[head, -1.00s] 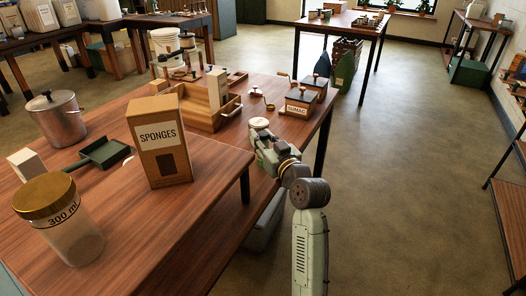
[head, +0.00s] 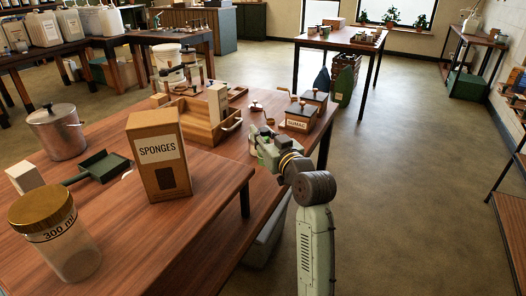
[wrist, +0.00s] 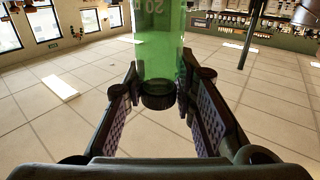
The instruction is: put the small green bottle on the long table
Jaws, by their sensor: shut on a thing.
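My gripper (wrist: 160,105) is shut on a green bottle (wrist: 160,55), gripping it near its dark cap (wrist: 158,96). The bottle is translucent, and part of a printed mark shows upside down at the top of the wrist view. The rest of the bottle is cut off by that view's edge. In the head view my gripper (head: 262,145) is over or beside the right edge of a wooden table (head: 215,178); the bottle cannot be told apart there. Several wooden tables are in view, and I cannot tell which is the long table.
A far table (head: 340,40) holds small items. Open floor (head: 400,150) lies to the right.

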